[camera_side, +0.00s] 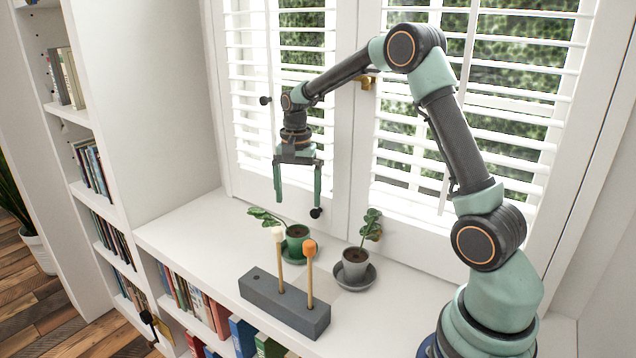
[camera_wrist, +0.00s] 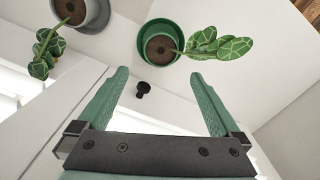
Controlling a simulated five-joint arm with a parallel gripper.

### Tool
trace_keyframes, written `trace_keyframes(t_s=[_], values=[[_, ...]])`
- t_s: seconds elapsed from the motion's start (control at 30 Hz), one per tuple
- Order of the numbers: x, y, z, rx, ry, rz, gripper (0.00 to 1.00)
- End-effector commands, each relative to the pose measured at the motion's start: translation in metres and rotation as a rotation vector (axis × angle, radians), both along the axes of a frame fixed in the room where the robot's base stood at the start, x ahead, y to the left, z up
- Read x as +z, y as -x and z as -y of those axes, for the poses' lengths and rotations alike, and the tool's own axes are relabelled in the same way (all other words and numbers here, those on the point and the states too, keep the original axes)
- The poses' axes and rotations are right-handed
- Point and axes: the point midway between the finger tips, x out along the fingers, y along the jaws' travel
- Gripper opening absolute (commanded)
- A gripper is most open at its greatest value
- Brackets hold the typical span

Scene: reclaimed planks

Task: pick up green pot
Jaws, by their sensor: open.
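The green pot (camera_side: 299,244) holds soil and a leafy plant that leans to the left in the side view. It stands in a green saucer on the white sill, partly behind two upright sticks. In the wrist view the green pot (camera_wrist: 161,46) is seen from above, just beyond the fingertips. My gripper (camera_side: 298,200) hangs above the pot, pointing down, with its green fingers spread apart and empty. In the wrist view my gripper (camera_wrist: 160,74) shows both fingers apart, with no object held between them.
A grey pot (camera_side: 355,263) with a plant stands in a grey saucer to the right. Shuttered windows (camera_side: 281,110) rise close behind. A dark window knob (camera_wrist: 143,89) shows near the fingers.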

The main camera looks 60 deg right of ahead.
Motion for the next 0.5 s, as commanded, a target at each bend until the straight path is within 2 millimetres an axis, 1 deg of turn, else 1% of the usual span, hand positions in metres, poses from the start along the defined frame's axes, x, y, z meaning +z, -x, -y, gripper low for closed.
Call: trace_keyframes(t_s=[0.03,0.2,0.3,0.5], values=[[-0.01,0.001,-0.001,0.001,-0.001,-0.005,1.0],[-0.038,0.001,-0.001,0.002,-0.002,-0.004,1.0],[-0.05,0.001,-0.001,0.003,-0.001,-0.004,1.0],[-0.062,0.002,-0.003,0.004,-0.001,-0.004,1.0]])
